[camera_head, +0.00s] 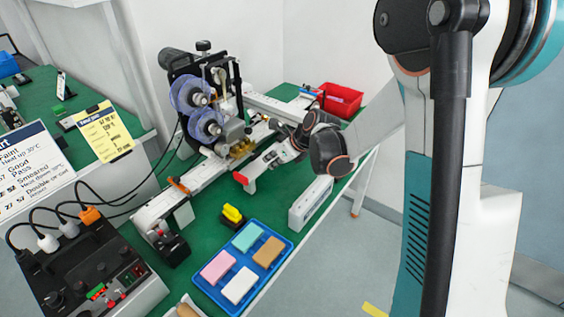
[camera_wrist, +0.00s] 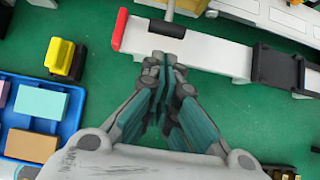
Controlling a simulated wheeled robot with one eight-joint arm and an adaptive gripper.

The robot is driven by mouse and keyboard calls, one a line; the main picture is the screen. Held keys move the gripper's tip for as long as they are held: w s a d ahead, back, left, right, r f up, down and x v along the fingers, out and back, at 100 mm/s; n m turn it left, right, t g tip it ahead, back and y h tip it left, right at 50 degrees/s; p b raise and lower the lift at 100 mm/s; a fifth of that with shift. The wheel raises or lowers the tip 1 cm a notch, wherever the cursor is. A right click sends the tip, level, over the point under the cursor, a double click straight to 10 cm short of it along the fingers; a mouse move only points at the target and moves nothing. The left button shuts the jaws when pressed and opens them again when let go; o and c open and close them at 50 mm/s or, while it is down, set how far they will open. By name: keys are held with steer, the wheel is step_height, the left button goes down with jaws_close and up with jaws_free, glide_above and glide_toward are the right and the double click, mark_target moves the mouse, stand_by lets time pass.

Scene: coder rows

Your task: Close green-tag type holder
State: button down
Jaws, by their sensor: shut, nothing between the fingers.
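A coder machine (camera_head: 205,100) with two blue-purple ribbon spools stands on the green bench. A white bar with a red end (camera_head: 242,178) sticks out in front of it; its red end also shows in the wrist view (camera_wrist: 120,30). I cannot make out a green tag on this bar or on the machine's front, and I cannot tell which part is the type holder. My gripper (camera_wrist: 168,62) is shut and empty. Its fingertips overlap the near edge of the white bar in the wrist view; I cannot tell whether they touch it.
A blue tray (camera_head: 203,285) with coloured blocks and a yellow-black stamp (camera_head: 232,216) lie in front. A red bin (camera_head: 345,97) stands at the back right. A control box (camera_head: 80,270) with cables is at the lower left.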

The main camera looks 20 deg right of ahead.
steer(key=shift+w+a+f, duration=0.15)
steer(key=shift+w+a, duration=0.5)
steer(key=shift+w, duration=0.2)
steer(key=shift+w+a, duration=0.1)
